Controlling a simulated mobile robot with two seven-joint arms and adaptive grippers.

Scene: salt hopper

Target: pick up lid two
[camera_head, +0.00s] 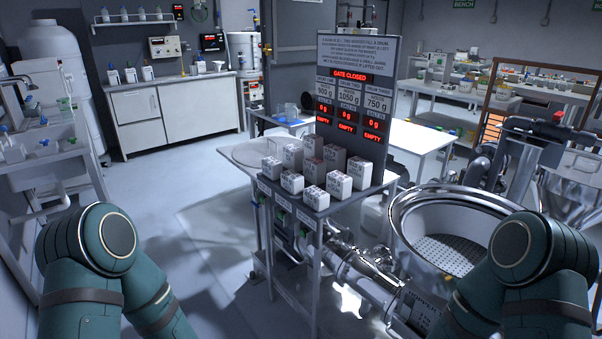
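A flat, round, pale lid-like disc (252,154) lies on the white table behind the left end of the box stand. No number shows on it, so I cannot tell whether it is lid two. A large open metal vessel (400,212) with a perforated plate inside stands at the right, with no lid on it. Both my arms reach in from the bottom corners, bent at the elbow. Neither of my grippers is in view.
Several white boxes (337,186) stand on the grey stand below a sign board (355,55) reading "GATE CLOSED" with three "0 g EMPTY" displays. Metal pipework (350,264) runs beneath towards the vessel. The floor (165,190) at the left is open.

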